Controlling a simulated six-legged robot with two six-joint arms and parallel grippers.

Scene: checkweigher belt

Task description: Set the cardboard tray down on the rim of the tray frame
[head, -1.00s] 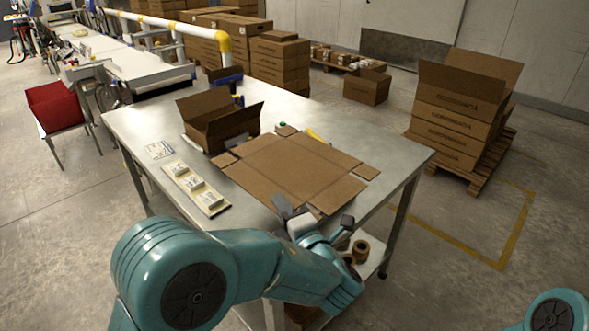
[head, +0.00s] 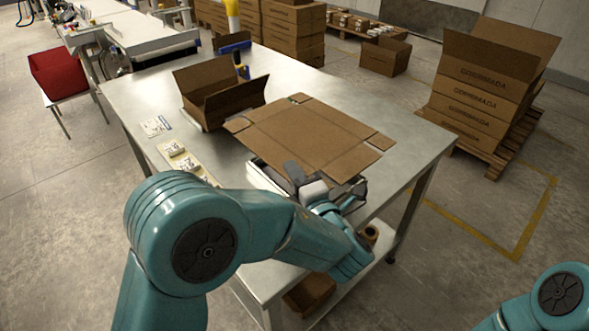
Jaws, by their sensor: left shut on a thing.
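The cardboard tray (head: 308,136) is a flat brown sheet with small corner flaps, over the near part of the metal table. My left gripper (head: 298,176) is at the tray's near edge and is shut on it. A pale, box-like edge (head: 263,178) shows below the tray's near left side. It looks like part of the tray frame, mostly hidden by the tray and my arm. I cannot tell whether the tray touches the rim. My right gripper is out of view; only part of my right arm shows at the lower right.
An open cardboard box (head: 222,98) stands close behind the tray on the left. A strip with white labelled pieces (head: 186,162) lies left of the tray. The table's right side (head: 410,135) is clear. Stacked boxes (head: 478,95) stand on a pallet at right.

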